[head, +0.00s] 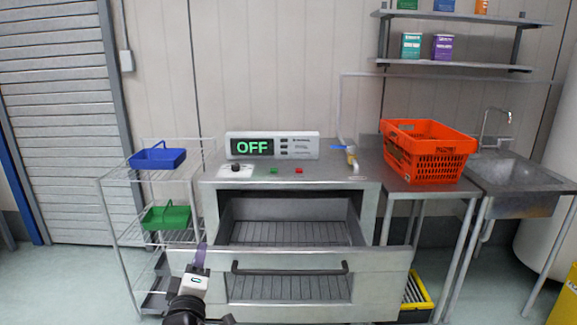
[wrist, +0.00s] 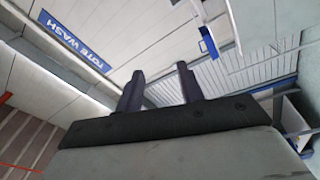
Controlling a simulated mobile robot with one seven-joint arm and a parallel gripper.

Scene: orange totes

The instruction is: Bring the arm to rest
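My gripper (head: 201,255) shows at the lower left of centre in the head view, pointing up in front of the machine's left side. In the wrist view its two dark fingers (wrist: 160,78) stand apart with nothing between them. Part of my arm shows below it at the bottom edge of the head view. The wrist view looks up at wall panels and a blue "TOTE WASH" sign (wrist: 75,41).
The washing machine (head: 210,207) reads OFF; its drawer (head: 385,265) is pulled out, empty. An orange tote (head: 432,172) stands on the right table beside a sink (head: 520,188). A wire rack at left holds blue (head: 158,158) and green (head: 166,218) trays.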

